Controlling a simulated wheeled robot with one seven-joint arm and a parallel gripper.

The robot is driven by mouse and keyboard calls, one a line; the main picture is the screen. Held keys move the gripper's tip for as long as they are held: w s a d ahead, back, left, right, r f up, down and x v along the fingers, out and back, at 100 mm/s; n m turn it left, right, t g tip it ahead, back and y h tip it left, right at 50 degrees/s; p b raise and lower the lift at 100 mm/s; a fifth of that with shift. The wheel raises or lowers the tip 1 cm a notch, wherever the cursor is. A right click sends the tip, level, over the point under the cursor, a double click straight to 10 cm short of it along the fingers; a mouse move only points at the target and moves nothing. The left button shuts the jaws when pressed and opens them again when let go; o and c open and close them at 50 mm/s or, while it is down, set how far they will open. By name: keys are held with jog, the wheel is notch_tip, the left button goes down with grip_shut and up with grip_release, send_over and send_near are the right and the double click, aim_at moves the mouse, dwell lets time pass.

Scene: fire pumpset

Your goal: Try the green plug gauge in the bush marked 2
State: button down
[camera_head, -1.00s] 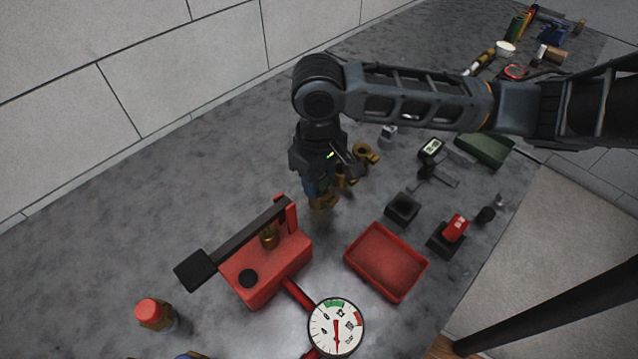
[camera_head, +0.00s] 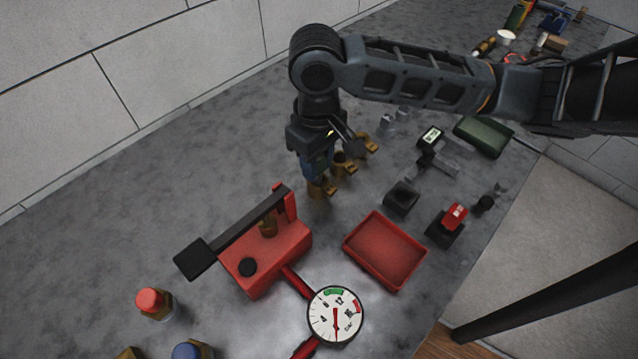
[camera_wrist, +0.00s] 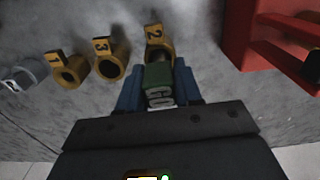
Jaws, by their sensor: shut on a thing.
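My gripper (camera_wrist: 158,92) is shut on the green plug gauge (camera_wrist: 158,76), which bears the letters GO, between its blue fingers. The brass bush marked 2 (camera_wrist: 157,36) lies directly in front of the gauge in the wrist view. The gauge's end meets or overlaps the bush's opening in the picture; I cannot tell how far in it is. In the head view my gripper (camera_head: 316,172) is over the near end of the bush row, just behind bush 2 (camera_head: 322,190), and hides the gauge.
Bushes marked 3 (camera_wrist: 112,62) and 1 (camera_wrist: 68,70) stand to the left in the wrist view. A red press-like fixture (camera_head: 265,258), a red tray (camera_head: 385,250), a dial gauge (camera_head: 335,314) and a black block (camera_head: 401,198) stand nearby. Bare bench lies left of the gripper.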

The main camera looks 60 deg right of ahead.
jog(key=shift+r, duration=0.95)
jog(key=shift+r, duration=0.35)
jog(key=shift+r, duration=0.65)
